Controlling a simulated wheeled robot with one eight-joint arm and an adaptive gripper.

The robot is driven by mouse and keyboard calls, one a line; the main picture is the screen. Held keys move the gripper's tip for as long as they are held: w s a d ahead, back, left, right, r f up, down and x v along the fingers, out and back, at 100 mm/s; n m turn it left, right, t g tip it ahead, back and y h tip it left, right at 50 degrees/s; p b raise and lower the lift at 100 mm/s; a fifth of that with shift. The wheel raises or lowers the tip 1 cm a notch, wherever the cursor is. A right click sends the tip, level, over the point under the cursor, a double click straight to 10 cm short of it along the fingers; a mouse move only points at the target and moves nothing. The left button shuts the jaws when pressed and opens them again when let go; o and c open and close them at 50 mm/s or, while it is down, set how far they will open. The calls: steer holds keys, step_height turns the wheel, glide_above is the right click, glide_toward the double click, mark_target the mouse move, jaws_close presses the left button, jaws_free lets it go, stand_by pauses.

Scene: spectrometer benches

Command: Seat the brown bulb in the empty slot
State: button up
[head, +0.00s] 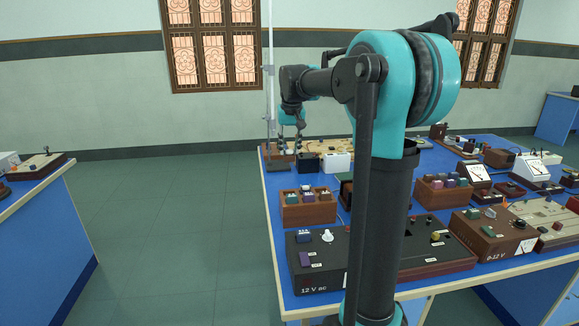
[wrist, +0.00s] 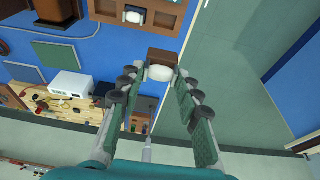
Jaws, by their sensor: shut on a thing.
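My gripper (wrist: 159,78) is shut on a small brown block with a white rounded front, which I take to be the brown bulb (wrist: 163,54). It sits between the fingertips in the wrist view. In the head view my gripper (head: 291,142) is at the far left of the blue bench, and the held piece is too small to make out. A wooden rack (head: 309,215) with several coloured blocks stands nearer on the bench. Part of a wooden rack (wrist: 165,18) also shows at the top of the wrist view.
A black 12 V ac box (head: 335,270) with blue, purple and white parts stands at the near edge. A white box (head: 336,162) and a black box (head: 308,166) stand behind the rack. Another loaded rack (head: 443,194) and meters crowd the right. Floor left is clear.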

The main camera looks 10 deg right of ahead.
mark_target(290, 149)
steer(key=shift+r, duration=3.95)
